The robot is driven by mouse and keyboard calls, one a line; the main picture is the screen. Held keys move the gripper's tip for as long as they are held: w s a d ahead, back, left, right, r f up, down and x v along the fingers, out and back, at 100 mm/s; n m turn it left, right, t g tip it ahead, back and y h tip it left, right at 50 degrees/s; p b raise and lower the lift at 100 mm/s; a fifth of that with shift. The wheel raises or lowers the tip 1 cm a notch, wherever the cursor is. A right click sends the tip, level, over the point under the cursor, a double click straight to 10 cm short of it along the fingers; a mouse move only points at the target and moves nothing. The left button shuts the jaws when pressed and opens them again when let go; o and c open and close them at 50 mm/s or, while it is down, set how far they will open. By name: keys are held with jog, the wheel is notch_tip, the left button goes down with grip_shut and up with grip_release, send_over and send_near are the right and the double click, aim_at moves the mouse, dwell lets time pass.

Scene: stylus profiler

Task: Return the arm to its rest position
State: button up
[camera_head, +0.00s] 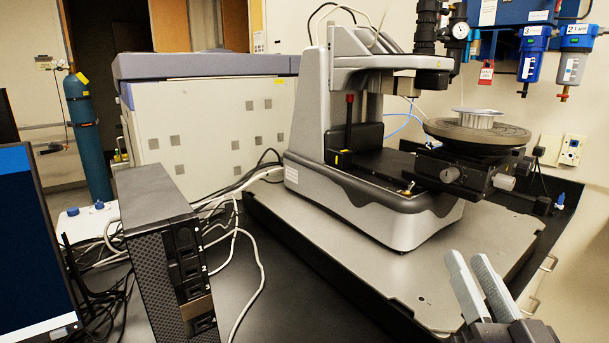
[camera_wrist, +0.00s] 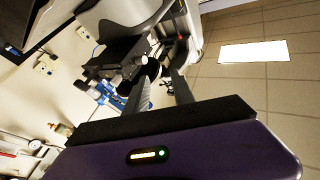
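My gripper (camera_head: 467,258) is at the lower right in the head camera view, in front of the profiler's base plate. Its two light grey fingers point up and stand apart with nothing between them. In the wrist view the fingers (camera_wrist: 160,85) are also apart and empty. The stylus profiler (camera_head: 380,205) stands on the grey base plate (camera_head: 330,240). A silver ribbed round piece (camera_head: 478,119) sits on its dark round stage (camera_head: 455,133). My gripper is apart from the stage and the profiler. The rest of my arm is mostly hidden.
A black computer tower (camera_head: 150,220) and loose cables stand left of the profiler. A monitor (camera_head: 30,240) is at the left edge. A teal gas cylinder (camera_head: 85,130) stands behind.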

jog(key=s+f+n+g, duration=0.1)
jog(key=s+f+g, duration=0.1)
jog(key=s+f, duration=0.6)
jog(key=s+a+f+n+g, duration=0.1)
jog(key=s+f+g, duration=0.1)
jog(key=s+f, duration=0.6)
jog(key=s+a+f+g, duration=0.1)
jog(key=s+f, duration=0.7)
jog(key=s, duration=1)
jog(key=shift+a+f+n+g+p, duration=0.15)
jog(key=shift+f+n+g+p, duration=0.3)
jog(key=shift+g, duration=0.45)
